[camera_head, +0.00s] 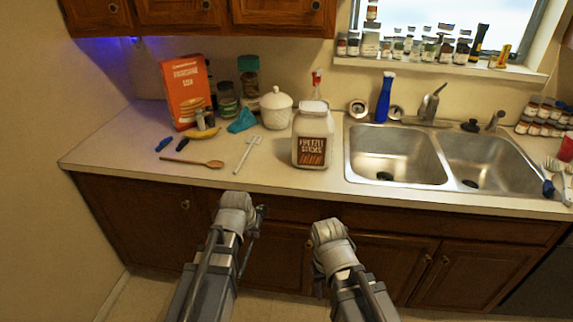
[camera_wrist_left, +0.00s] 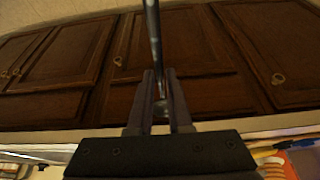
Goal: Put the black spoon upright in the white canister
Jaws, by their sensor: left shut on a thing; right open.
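The white canister (camera_head: 311,122), with a brown label, stands upright near the counter's front edge, left of the sink. I cannot tell whether its top is open. My left gripper (camera_wrist_left: 160,84) is shut on a long, thin, dark handle, apparently the black spoon (camera_wrist_left: 153,35), in the left wrist view. The held piece reaches past the fingers, with the lower cabinets behind it. In the head view my left arm ends in front of the counter, left of the canister; its fingers are mostly hidden. My right arm is in front of the counter below the canister, its gripper open and hardly visible.
A wooden spoon (camera_head: 192,162) and a white utensil (camera_head: 247,153) lie on the counter. The double sink (camera_head: 395,152) is right of the canister.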

